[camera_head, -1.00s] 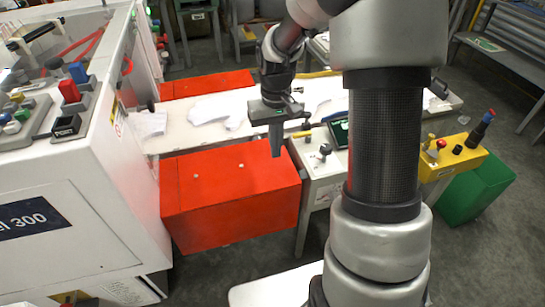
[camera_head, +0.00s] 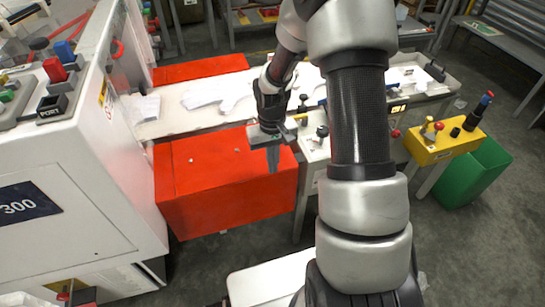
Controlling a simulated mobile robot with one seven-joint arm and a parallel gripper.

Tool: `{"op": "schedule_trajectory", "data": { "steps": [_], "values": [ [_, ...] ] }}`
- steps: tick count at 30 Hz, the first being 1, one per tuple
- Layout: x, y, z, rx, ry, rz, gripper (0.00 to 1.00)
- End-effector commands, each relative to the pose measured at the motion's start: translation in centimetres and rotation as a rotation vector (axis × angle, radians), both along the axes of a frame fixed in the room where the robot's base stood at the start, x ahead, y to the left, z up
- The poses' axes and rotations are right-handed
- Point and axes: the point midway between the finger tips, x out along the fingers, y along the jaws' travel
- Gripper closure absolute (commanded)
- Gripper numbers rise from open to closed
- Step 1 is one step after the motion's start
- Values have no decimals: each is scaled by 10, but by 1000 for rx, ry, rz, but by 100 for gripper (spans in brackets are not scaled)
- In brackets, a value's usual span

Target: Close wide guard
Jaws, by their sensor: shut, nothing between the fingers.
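A large red-orange box-like guard (camera_head: 215,195) is in the middle of the head view, on the near side of a white conveyor table. It has two small pale knobs on its top face. A second red guard (camera_head: 205,68) is on the far side of the table. I cannot tell for certain which one is the wide guard. My gripper (camera_head: 273,168) points down, shut and empty, and overlaps the near guard's right end in the picture. I cannot tell whether it touches it.
A white machine (camera_head: 75,190) stands at the left. White gloves (camera_head: 205,95) lie on the conveyor table (camera_head: 165,128). A yellow control box (camera_head: 440,148) and a green bin (camera_head: 472,172) are at the right. My arm hides part of the table. Grey floor is free at the lower right.

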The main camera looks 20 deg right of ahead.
Motion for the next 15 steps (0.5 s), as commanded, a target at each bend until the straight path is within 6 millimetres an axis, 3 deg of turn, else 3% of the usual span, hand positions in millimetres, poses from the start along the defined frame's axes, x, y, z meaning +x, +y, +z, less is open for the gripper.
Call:
{"op": "schedule_trajectory", "data": {
  "steps": [11, 15],
  "values": [
    [0, 0, -3, 0, 0, 0, 100],
    [-2, 0, -21, 0, 2, 0, 100]
  ]
}}
